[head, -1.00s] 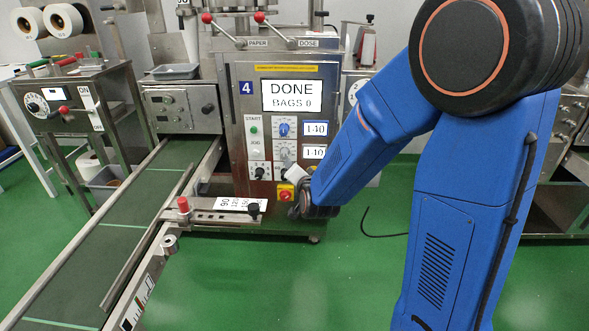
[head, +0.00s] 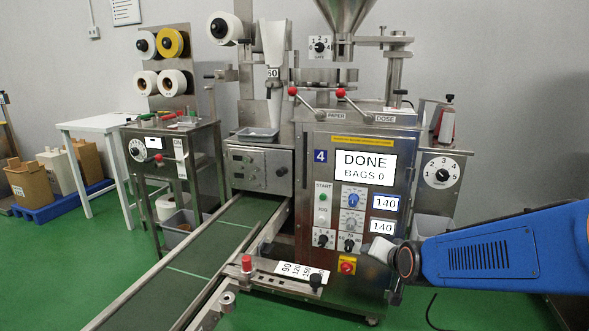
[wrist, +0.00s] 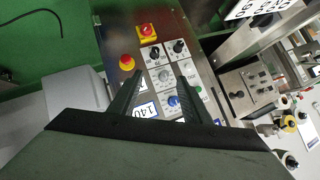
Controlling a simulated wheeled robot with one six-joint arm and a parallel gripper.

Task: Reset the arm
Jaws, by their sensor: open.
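My blue arm comes in from the right edge of the head view, about level. Its wrist end (head: 400,260) is in front of the lower right of the machine's control panel; the fingers cannot be made out there. In the wrist view my gripper (wrist: 158,78) is open and empty, its two dark fingers apart. Between and beyond them lies the panel with its knobs. The packing machine (head: 320,206) has a screen (head: 364,167) reading "DONE BAGS 0". Its red-on-yellow switch (head: 347,265) is left of my wrist and also shows in the wrist view (wrist: 147,31).
A green conveyor (head: 185,262) runs from the machine to the front left, with a red-knobbed guide (head: 246,263) beside it. A side unit with a dial (head: 442,174) stands right of the machine. A white table (head: 95,123) is at left. Green floor is open at lower left.

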